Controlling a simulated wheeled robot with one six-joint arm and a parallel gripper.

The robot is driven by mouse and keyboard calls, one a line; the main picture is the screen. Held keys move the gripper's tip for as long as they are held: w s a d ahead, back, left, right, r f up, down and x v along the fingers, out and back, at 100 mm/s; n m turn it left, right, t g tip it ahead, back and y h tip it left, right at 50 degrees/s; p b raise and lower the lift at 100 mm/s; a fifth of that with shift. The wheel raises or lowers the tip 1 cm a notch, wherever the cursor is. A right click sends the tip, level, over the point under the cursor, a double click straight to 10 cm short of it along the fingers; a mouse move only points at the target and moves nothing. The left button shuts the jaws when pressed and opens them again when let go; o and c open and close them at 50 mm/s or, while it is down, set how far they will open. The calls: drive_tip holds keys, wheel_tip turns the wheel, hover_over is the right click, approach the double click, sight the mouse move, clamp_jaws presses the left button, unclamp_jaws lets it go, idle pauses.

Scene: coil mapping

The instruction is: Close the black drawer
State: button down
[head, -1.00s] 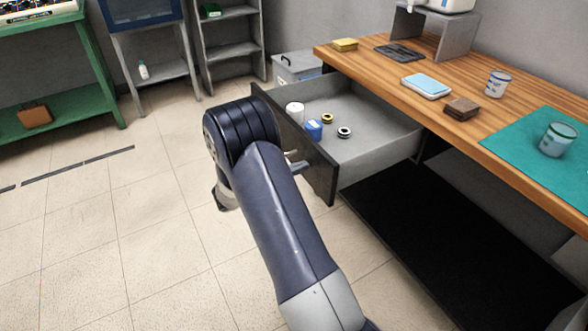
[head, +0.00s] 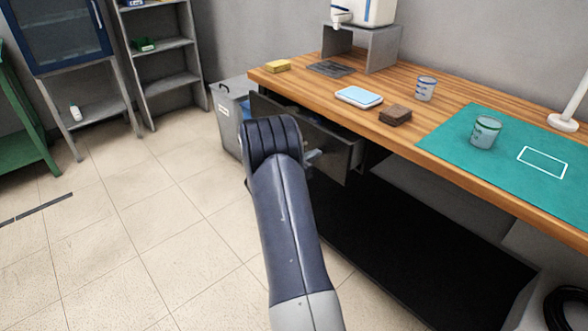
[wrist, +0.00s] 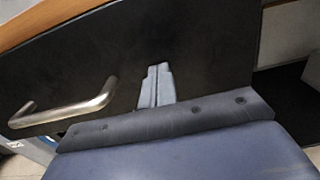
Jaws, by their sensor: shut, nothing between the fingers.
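The black drawer (head: 336,156) under the wooden desk stands open by a small amount in the head view, with a narrow strip of its inside showing below the desktop. My arm hides part of its front. In the wrist view its black front (wrist: 215,45) fills most of the picture, with a metal bar handle (wrist: 65,108) at the left. My gripper (wrist: 158,70) is shut and empty. Its fingertips point at the drawer front, to the right of the handle, close to or touching it; I cannot tell which.
A grey bin (head: 232,110) stands left of the desk.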

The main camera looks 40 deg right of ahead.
drive_tip(key=d+b, duration=0.1)
drive_tip(key=d, duration=0.5)
drive_tip(key=shift+w+d, duration=0.1)
drive_tip(key=shift+d, duration=0.5)
drive_tip(key=shift+r, duration=0.1)
drive_tip(key=shift+d+r, duration=0.15)
drive_tip(key=shift+w+a, duration=0.1)
drive_tip(key=shift+a, duration=0.15)
drive_tip(key=a, duration=1.4)
drive_tip(key=shift+s+f, duration=0.25)
drive_tip(key=shift+s, duration=0.05)
